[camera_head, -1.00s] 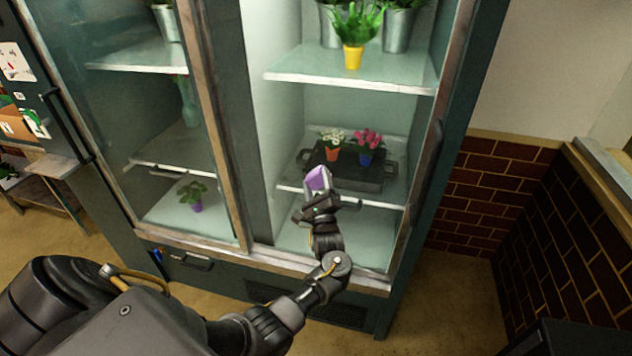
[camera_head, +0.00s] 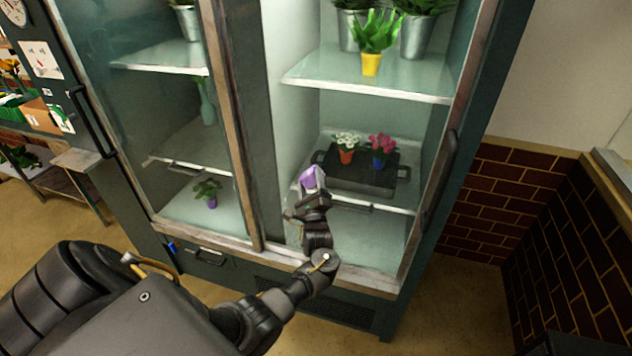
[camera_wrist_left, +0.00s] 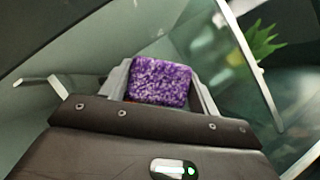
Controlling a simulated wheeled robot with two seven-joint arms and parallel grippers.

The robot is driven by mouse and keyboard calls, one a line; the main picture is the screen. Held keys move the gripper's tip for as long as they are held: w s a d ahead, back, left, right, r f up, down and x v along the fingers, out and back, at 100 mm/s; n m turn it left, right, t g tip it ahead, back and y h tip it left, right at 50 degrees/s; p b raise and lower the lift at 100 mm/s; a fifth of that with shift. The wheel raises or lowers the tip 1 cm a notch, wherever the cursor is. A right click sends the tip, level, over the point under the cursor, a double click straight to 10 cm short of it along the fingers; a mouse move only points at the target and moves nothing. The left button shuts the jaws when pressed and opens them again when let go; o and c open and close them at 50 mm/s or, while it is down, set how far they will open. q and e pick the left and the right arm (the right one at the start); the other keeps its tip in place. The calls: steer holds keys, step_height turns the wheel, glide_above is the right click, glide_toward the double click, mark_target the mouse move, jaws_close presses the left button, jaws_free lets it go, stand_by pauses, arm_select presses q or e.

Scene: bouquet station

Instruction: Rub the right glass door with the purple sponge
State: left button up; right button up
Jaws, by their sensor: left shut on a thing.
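The purple sponge (camera_head: 308,180) is held between the fingers of my left gripper (camera_head: 312,190). In the left wrist view the sponge (camera_wrist_left: 160,82) sits between the two grey fingers, its speckled face showing. The right glass door (camera_head: 385,120) of the tall green cabinet is in front of the gripper, over the lit shelves. The sponge is at or close to the glass near the lower shelf; I cannot tell whether it touches. My right gripper is not in view.
Behind the right glass stand a dark tray (camera_head: 360,178) with small potted flowers and a plant in a yellow pot (camera_head: 371,64). The right door's dark handle (camera_head: 440,180) is at its right edge. A brick wall (camera_head: 490,190) stands to the right.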

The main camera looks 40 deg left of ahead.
arm_select(q)
steer(key=shift+s+a, duration=0.15)
steer(key=shift+a, duration=0.35)
steer(key=shift+r, duration=0.1)
steer(key=shift+s+d+p, duration=0.1)
steer(key=shift+s+p, duration=0.1)
steer(key=shift+p, duration=0.25)
steer(key=s+p, duration=0.1)
steer(key=s+d+p, duration=0.1)
steer(key=s, duration=0.1)
steer(key=s+p, duration=0.1)
steer(key=s, duration=0.1)
steer(key=shift+d+f+p, duration=0.2)
steer(key=shift+d+p, duration=0.2)
steer(key=shift+s, duration=0.15)
steer(key=shift+s+d+p, duration=0.25)
steer(key=shift+s+p, duration=0.2)
steer(key=shift+s, duration=0.2)
steer(key=shift+s+d+p, duration=0.25)
steer(key=shift+s+p, duration=0.2)
steer(key=shift+s, duration=0.2)
